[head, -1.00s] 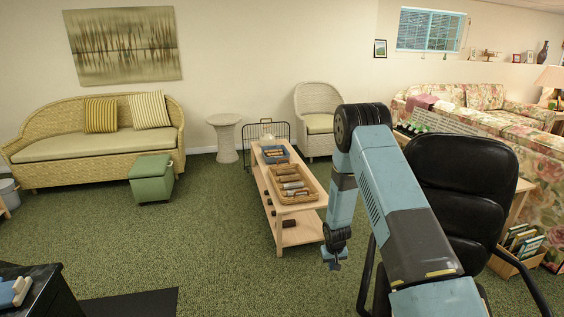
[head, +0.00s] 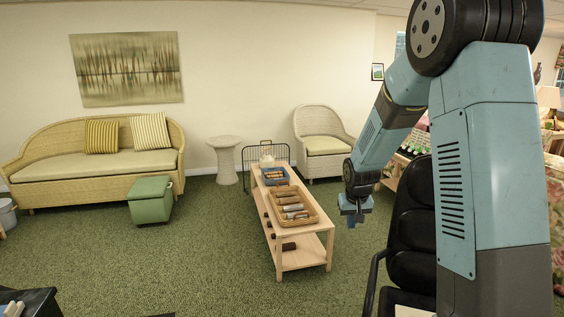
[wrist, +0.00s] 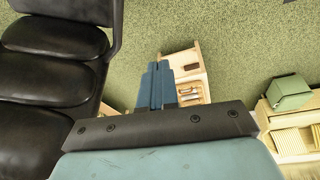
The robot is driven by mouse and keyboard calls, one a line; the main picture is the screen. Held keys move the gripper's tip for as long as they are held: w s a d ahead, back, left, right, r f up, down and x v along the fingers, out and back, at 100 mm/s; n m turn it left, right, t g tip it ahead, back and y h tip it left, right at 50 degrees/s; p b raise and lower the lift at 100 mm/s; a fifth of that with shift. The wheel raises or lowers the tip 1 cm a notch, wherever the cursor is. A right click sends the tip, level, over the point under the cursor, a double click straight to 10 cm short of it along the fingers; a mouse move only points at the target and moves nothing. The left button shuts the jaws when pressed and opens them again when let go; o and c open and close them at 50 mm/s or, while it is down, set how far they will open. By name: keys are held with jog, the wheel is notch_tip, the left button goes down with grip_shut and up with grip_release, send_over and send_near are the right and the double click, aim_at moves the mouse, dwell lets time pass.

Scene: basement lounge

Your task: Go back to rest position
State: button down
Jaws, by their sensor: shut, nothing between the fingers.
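My gripper (head: 355,212) hangs at the end of my raised, bent arm in the head view. It is right of the low wooden table, above the green carpet. Its fingers are shut and hold nothing. In the wrist view my gripper (wrist: 157,92) points toward the wooden table (wrist: 206,78), and its fingers lie side by side with nothing between them. My arm covers much of the right side of the head view.
A low wooden table (head: 303,262) holds a tan basket (head: 316,222) and a blue tray (head: 275,184). A black chair (head: 408,235) stands close beside my arm. A wicker sofa (head: 60,194) and green ottoman (head: 150,201) are at left.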

jog(key=s+r, duration=0.6)
jog(key=r, duration=0.4)
jog(key=s+r, duration=0.4)
jog(key=s, duration=0.5)
jog(key=s+d+r+t, duration=0.1)
jog(key=s+r, duration=0.3)
jog(key=s, duration=0.5)
jog(key=s+r+t, duration=0.1)
jog(key=s+r, duration=0.3)
jog(key=s, duration=0.5)
jog(key=shift+s+d+r+m, duration=0.2)
jog(key=shift+s+r+m, duration=0.1)
jog(key=shift+s+r, duration=0.05)
